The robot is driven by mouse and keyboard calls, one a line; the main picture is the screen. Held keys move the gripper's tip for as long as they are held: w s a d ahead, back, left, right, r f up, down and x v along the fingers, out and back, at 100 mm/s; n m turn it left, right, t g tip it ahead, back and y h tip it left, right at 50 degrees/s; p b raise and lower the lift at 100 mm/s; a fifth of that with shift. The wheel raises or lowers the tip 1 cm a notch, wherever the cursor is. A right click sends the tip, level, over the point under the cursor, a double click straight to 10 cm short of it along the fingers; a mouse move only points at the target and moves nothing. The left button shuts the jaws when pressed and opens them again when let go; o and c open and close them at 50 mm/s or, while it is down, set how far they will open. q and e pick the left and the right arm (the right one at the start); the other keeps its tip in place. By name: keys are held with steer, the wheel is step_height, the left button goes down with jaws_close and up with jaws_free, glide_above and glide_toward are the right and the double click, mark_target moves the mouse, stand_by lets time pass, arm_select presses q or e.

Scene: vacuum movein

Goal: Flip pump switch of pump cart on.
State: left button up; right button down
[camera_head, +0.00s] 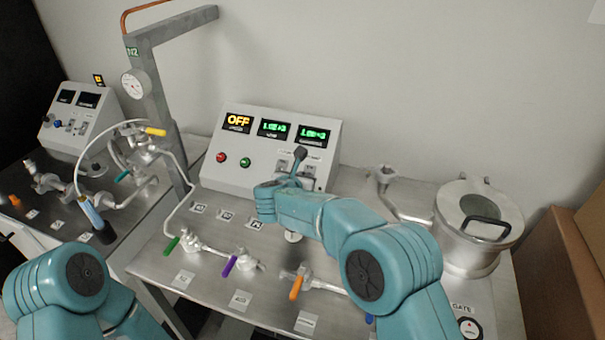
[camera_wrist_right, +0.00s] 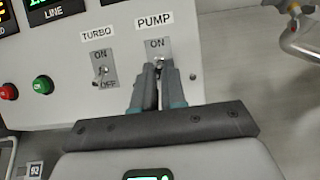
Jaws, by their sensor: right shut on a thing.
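The pump cart's control box (camera_head: 225,180) stands at the back of a metal worktop. In the right wrist view, the pump switch (camera_wrist_right: 158,62) sits under the PUMP label, on a plate with ON at its top. My right gripper (camera_wrist_right: 158,72) is shut on the switch lever, its two fingertips close around it. The fingers hide the plate's lower part, so I cannot tell the lever's position for sure. In the head view the right gripper (camera_head: 298,156) is at the box's right side. The left arm shows at the lower left, but its gripper is out of view.
The turbo switch (camera_wrist_right: 103,72) is just left of the pump switch. An OFF display (camera_head: 238,122) and two green readouts top the box, with red and green buttons below. Valves with coloured handles (camera_head: 230,265) line the worktop. A lidded metal chamber (camera_head: 470,250) stands right.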

steer(key=g+p, duration=0.1)
steer(key=p, duration=0.2)
steer(key=r+g+p, duration=0.1)
steer(key=p, duration=0.1)
steer(key=r+y+p, duration=0.1)
steer(key=p, duration=0.2)
steer(key=shift+w+d+r+g+p, duration=0.1)
steer(key=shift+w+d+g+p, duration=0.15)
steer(key=shift+w+g+p, duration=0.15)
steer(key=shift+w, duration=0.15)
steer(key=shift+w+d+f+g+y, duration=0.1)
steer(key=shift+f+g+y, duration=0.2)
steer(key=shift+g, duration=0.1)
steer(key=shift+w+d+r+g, duration=0.15)
steer(key=shift+w+r+g, duration=0.1)
steer(key=shift+g, duration=0.35)
steer(key=shift+y, duration=0.3)
steer(key=shift+w+g, duration=0.1)
steer(key=shift+g, duration=0.4)
